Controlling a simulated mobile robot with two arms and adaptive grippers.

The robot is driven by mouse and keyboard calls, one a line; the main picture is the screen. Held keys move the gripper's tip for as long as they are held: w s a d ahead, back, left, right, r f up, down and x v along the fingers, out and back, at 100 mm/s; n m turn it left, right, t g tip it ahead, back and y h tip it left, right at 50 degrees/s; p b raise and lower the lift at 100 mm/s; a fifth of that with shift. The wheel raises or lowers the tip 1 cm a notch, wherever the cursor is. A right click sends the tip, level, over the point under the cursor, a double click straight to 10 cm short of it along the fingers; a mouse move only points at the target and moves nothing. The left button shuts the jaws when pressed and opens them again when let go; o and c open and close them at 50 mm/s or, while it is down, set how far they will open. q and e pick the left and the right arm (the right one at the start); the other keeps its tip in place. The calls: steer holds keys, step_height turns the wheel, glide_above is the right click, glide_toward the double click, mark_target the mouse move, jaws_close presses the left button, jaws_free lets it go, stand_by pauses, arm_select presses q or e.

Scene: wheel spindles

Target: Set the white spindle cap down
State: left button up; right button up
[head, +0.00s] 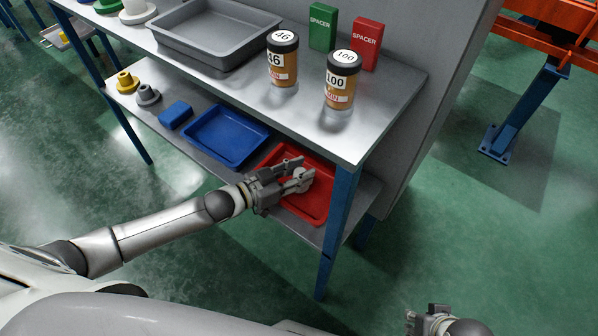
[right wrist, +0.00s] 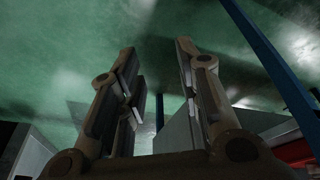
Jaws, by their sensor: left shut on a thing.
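The white spindle cap (head: 299,178) is in the head view, between the fingers of my left gripper (head: 298,173). My left gripper is shut on it at the red tray (head: 318,207) on the lower shelf. The fingers hide part of the cap, and I cannot tell whether the cap touches the tray. My right gripper (head: 431,316) is at the bottom edge of the head view, away from the bench. In the right wrist view its fingers (right wrist: 157,60) stand apart with nothing between them.
A blue tray (head: 227,137), a blue block (head: 176,115) and grey (head: 148,95) and yellow (head: 126,82) spindle parts stand on the lower shelf. The upper shelf holds a grey bin (head: 214,34), two jars (head: 341,80) and two spacer boxes (head: 366,45). A blue leg (head: 339,225) stands right of the red tray.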

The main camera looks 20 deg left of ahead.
arm_select(q)
steer(key=shift+f, duration=0.1)
steer(key=o, duration=1)
arm_select(e)
steer(key=shift+r, duration=0.25)
arm_select(q)
steer(key=p+v, duration=0.2)
steer(key=v, duration=0.9)
steer(key=shift+s+a, duration=0.35)
steer(key=shift+s, duration=0.1)
arm_select(e)
step_height(320, 180, down, 9)
steer(key=shift+a, duration=0.1)
